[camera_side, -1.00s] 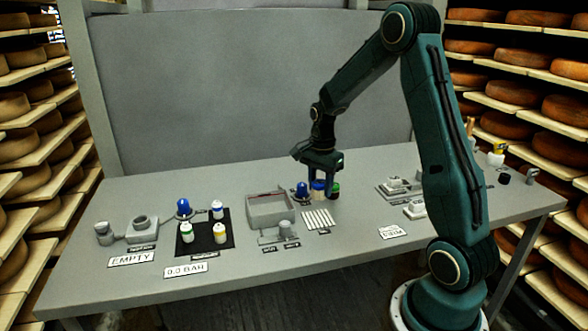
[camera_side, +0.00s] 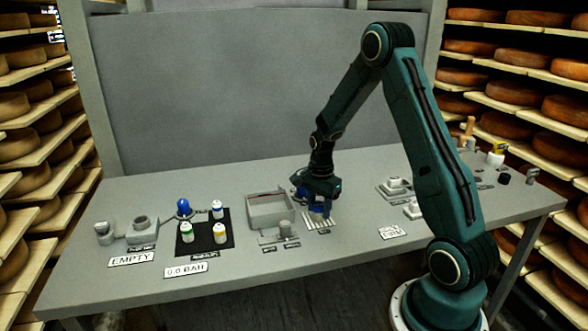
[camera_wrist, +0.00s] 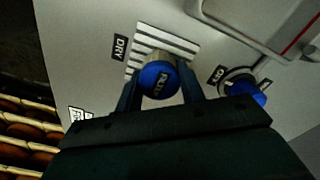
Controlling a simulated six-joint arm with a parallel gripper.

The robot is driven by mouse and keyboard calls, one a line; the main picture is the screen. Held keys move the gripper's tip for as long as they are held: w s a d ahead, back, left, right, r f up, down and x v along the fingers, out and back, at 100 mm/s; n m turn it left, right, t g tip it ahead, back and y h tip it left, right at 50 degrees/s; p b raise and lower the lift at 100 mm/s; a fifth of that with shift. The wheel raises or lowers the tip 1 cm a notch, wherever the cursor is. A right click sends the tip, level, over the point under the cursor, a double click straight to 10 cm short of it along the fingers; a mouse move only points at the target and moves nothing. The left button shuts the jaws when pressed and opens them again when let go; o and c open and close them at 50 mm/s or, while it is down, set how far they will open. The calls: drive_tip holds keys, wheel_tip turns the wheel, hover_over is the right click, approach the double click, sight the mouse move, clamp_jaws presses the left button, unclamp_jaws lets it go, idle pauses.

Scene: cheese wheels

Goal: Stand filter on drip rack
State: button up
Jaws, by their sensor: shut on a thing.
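My gripper (camera_side: 319,203) is shut on a blue-topped piece, which I take for the filter (camera_wrist: 160,80). In the wrist view the blue top with pale lettering sits between both fingers. The filter overlaps part of the rack. I cannot tell whether its base touches the slats.
Another blue-topped piece (camera_wrist: 248,90) stands in a ring close beside the gripper. A grey open bin (camera_side: 270,210) is just left of the rack. A black mat (camera_side: 205,238) with several capped bottles lies farther left. Bare table lies in front of the rack.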

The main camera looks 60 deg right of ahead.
sight(319, 204)
drive_tip(key=shift+f, duration=0.2)
drive_tip(key=o, duration=1)
drive_tip(key=shift+o, duration=0.2)
drive_tip(key=shift+r, duration=0.15)
wheel_tip(319, 204, up, 12)
idle(0.5)
